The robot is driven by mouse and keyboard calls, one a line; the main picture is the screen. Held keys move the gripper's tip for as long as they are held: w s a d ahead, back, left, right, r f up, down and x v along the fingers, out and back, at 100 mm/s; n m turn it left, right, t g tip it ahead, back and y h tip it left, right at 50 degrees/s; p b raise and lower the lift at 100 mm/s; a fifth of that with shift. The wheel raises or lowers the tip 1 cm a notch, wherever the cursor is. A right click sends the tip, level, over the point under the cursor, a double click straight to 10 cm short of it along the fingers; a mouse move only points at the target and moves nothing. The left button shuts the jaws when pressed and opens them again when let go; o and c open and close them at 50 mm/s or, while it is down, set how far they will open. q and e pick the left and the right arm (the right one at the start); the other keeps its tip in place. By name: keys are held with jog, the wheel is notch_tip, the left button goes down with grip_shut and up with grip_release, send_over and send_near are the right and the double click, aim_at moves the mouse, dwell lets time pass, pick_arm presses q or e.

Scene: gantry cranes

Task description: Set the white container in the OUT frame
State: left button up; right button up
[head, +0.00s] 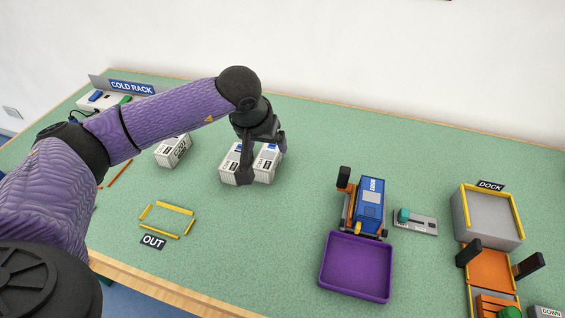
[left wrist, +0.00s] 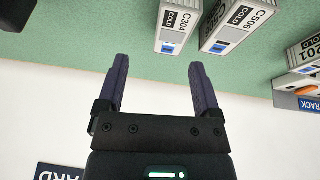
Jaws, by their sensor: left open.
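Two white containers stand side by side in the middle of the table in the head view, the left one (head: 229,165) and the right one (head: 265,167). A third white container (head: 174,150) stands apart to their left. My left gripper (head: 265,162) overlaps the pair from above. In the left wrist view it (left wrist: 160,80) is open with nothing between its fingers; containers marked C304 (left wrist: 179,25) and C506 (left wrist: 235,25) show beyond the fingertips. The OUT frame (head: 161,232), an empty outline of yellow bars, lies at front left with its OUT label (head: 153,242). My right gripper is not in view.
The COLD RACK (head: 131,88) is at back left. A purple tray (head: 355,266), a blue machine (head: 370,194) and a grey DOCK bay (head: 490,218) with yellow edges stand to the right. The table between the pair and the purple tray is clear.

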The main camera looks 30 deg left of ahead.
aim_at(268, 154)
pick_arm(q)
jog(key=shift+y, duration=0.3)
jog(key=b+x, duration=0.1)
jog(key=x, duration=0.2)
jog(key=a+b+x, duration=0.1)
jog(key=b+x, duration=0.1)
jog(key=x, duration=0.1)
jog(key=b+x, duration=0.1)
jog(key=x, duration=0.2)
jog(key=shift+w+a+f+b, duration=0.2)
jog(key=shift+w+a+b, duration=0.1)
jog(key=shift+w+b, duration=0.1)
jog(key=shift+r, duration=0.1)
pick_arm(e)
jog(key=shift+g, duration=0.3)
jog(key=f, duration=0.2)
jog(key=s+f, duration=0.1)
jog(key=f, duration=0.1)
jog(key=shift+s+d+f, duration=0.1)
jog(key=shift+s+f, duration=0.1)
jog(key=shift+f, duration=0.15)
pick_arm(q)
jog(key=shift+f, duration=0.25)
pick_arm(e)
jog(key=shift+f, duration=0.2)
pick_arm(q)
grip_shut()
